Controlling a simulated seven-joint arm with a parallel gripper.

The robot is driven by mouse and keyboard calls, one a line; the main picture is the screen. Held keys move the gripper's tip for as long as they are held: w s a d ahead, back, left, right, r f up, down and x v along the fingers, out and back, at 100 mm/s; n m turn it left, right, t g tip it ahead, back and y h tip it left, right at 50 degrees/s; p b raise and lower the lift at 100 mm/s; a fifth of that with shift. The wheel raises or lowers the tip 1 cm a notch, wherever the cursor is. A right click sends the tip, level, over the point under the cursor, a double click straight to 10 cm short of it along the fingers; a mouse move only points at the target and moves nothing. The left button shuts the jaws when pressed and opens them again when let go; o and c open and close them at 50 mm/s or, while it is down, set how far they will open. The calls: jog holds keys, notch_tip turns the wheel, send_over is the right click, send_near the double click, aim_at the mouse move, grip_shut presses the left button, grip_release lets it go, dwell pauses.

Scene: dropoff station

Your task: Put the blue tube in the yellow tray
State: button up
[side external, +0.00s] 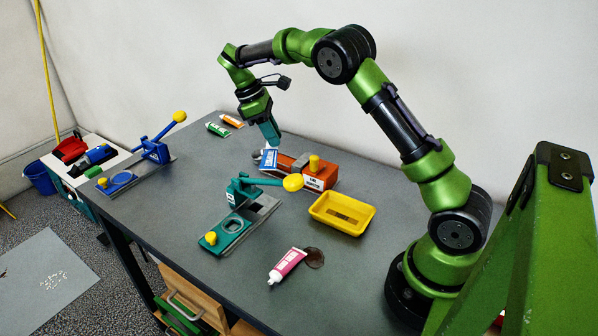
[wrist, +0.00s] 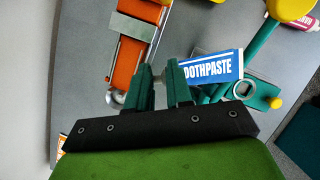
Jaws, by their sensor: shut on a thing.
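The blue tube (side external: 269,159) with white lettering hangs at the tips of my gripper (side external: 271,143). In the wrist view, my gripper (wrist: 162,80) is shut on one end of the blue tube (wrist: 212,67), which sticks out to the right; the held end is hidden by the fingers. In the side view the tube is beside the left end of the orange device; I cannot tell its exact height over the table. The yellow tray (side external: 334,228) stands on the table to the right and nearer the camera, and looks empty.
The orange device (side external: 318,177) lies between the tube and the tray. A teal lever press (side external: 232,228) with a yellow knob stands left of the tray. A pink tube (side external: 287,265) lies in front, beside a dark spot. Green (side external: 217,129) and orange (side external: 232,120) tubes lie at the back.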

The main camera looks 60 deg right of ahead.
jog(key=s+a+r+m, duration=0.1)
jog(key=s+a, duration=0.1)
jog(key=s+a+m+y, duration=0.1)
jog(key=s+a+m, duration=0.1)
jog(key=a, duration=0.1)
jog(key=s+a+r+m+y, duration=0.1)
jog(key=s+a+m, duration=0.1)
jog(key=shift+s+a+r, duration=0.1)
jog(key=shift+a+r, duration=0.1)
jog(key=shift+r, duration=0.1)
jog(key=s+a+r+m, duration=0.1)
jog(key=s+a+r, duration=0.1)
jog(key=s+a, duration=0.15)
notch_tip(320, 180, up, 6)
jog(key=m+t+y, duration=0.3)
jog(key=m+y, duration=0.2)
jog(key=m, duration=1.2)
send_over(355, 229)
jog(key=w+d, duration=0.1)
jog(key=d, duration=0.1)
jog(key=s+m+t, duration=0.1)
jog(key=shift+f, duration=11.4)
